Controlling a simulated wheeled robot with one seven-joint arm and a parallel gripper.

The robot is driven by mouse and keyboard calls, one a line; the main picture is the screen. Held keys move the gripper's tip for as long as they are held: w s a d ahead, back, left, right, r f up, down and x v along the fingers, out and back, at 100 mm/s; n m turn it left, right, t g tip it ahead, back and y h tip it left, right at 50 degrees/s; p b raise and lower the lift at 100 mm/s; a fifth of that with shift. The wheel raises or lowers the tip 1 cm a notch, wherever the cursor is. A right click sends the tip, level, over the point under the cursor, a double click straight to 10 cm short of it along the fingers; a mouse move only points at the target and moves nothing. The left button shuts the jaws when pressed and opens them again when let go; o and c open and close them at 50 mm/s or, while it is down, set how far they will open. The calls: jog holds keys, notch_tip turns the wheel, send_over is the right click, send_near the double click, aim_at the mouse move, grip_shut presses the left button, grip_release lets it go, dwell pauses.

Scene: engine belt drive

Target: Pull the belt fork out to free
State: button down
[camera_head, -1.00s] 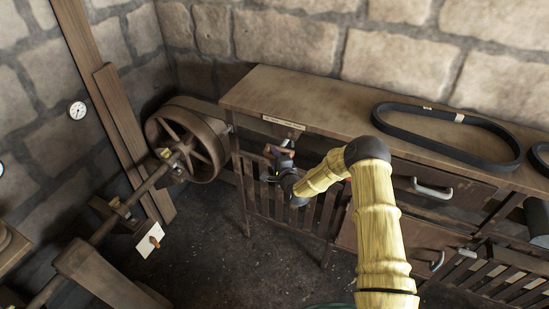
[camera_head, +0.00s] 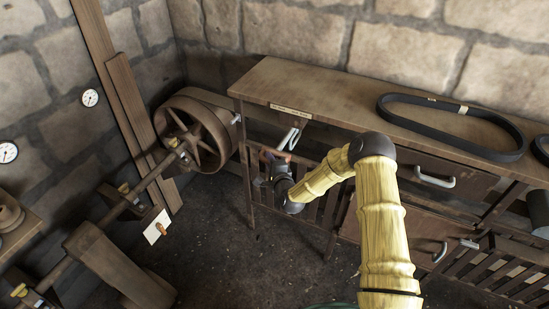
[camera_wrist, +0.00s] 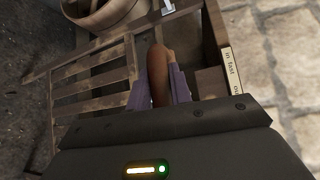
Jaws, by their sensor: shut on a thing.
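The belt fork's brown handle (camera_wrist: 158,72) stands between my gripper's pale purple fingers in the wrist view. My gripper (camera_wrist: 160,92) is shut on it. In the head view my gripper (camera_head: 268,160) is below the bench's front left part, before a slatted guard, and largely hides the handle. A bright metal piece (camera_head: 290,138) shows just above it, under the bench edge. A label strip (camera_head: 290,109) is on that edge; in the wrist view the label (camera_wrist: 232,75) reads "in", "fast" and a cut-off word. The fork's prongs cannot be made out.
A spoked pulley wheel (camera_head: 194,135) on a shaft stands left of the bench (camera_head: 330,95). A black belt loop (camera_head: 450,140) lies on the bench top. The slatted guard (camera_head: 318,210) is close to my gripper. Open floor (camera_head: 225,255) lies in front.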

jog(key=shift+s+a+f, duration=0.1)
jog(key=shift+s+f, duration=0.1)
jog(key=shift+s, duration=0.15)
jog(key=shift+f, duration=0.1)
jog(key=c, duration=1.3)
grip_release()
jog(key=shift+s, duration=0.1)
jog(key=shift+w+r, duration=0.2)
jog(key=shift+w, duration=0.05)
jog(key=shift+s, duration=0.3)
jog(key=b+v, duration=0.3)
jog(key=v, duration=1.4)
jog(key=shift+b, duration=0.35)
